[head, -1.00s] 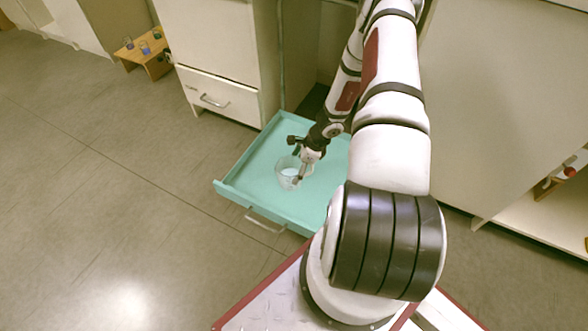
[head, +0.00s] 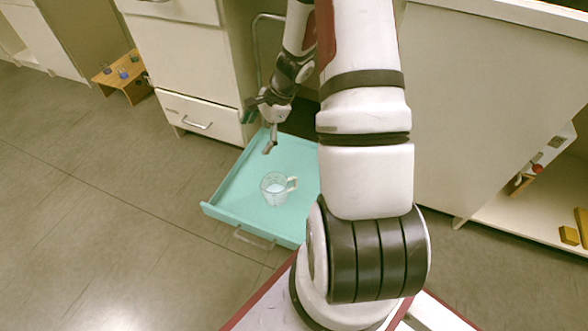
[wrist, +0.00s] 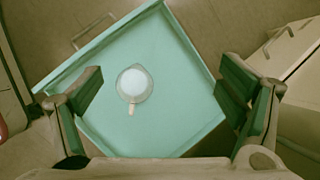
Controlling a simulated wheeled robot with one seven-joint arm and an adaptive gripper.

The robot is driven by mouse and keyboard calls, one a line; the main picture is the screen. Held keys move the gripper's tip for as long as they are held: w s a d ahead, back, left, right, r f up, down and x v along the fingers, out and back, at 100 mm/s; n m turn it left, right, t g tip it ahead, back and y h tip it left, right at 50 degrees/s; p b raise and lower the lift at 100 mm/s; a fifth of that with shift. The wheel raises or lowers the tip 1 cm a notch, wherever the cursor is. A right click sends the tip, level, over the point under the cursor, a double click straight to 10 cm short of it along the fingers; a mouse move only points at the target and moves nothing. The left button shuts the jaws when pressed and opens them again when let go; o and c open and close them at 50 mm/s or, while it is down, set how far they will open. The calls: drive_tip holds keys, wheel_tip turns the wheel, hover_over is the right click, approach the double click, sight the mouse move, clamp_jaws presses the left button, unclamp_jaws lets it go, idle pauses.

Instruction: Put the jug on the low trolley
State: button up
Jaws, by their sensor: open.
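The jug (head: 273,189) is a clear measuring jug with a handle and pale contents, upright inside an open teal drawer (head: 225,207). In the head view its handle points right. In the wrist view the jug (wrist: 134,84) is seen from above, between the two fingers but well below them. My gripper (head: 261,133) is open and empty, above and behind the jug, apart from it. Its wide-spread fingers also show in the wrist view (wrist: 168,92). A low wooden stand (head: 124,82) with small coloured bottles is at the far left; I cannot tell whether it is the low trolley.
A cabinet with a closed white drawer (head: 199,116) stands behind the teal drawer. At the right, a low shelf (head: 500,200) holds yellow blocks (head: 570,235). The grey floor at the left is clear.

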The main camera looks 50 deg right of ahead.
drive_tip(key=s+a+r+n+g, duration=0.1)
drive_tip(key=s+a+r+n, duration=0.45)
drive_tip(key=a+r, duration=0.5)
drive_tip(key=s+a+r+n+g, duration=0.1)
drive_tip(key=s+a+r+n, duration=0.45)
drive_tip(key=r, duration=0.75)
drive_tip(key=s+a+r+n+h, duration=0.1)
drive_tip(key=s+r+n, duration=0.1)
drive_tip(key=s, duration=0.5)
drive_tip(key=s+a+r+n+g+h, duration=0.1)
drive_tip(key=s+r+n, duration=0.1)
drive_tip(key=s+n, duration=0.2)
drive_tip(key=s+a+r+n+h, duration=0.1)
drive_tip(key=s+n+h, duration=0.1)
drive_tip(key=s, duration=0.8)
drive_tip(key=shift+a+r+n, duration=0.3)
drive_tip(key=shift+r+n, duration=0.1)
drive_tip(key=shift+n, duration=0.2)
wheel_tip(320, 180, up, 34)
drive_tip(key=t+p, duration=0.3)
drive_tip(key=p, duration=2.9)
drive_tip(key=shift+d+n+t, duration=0.2)
drive_tip(key=shift+n+t, duration=0.1)
drive_tip(key=shift+t, duration=0.1)
drive_tip(key=shift+w, duration=0.1)
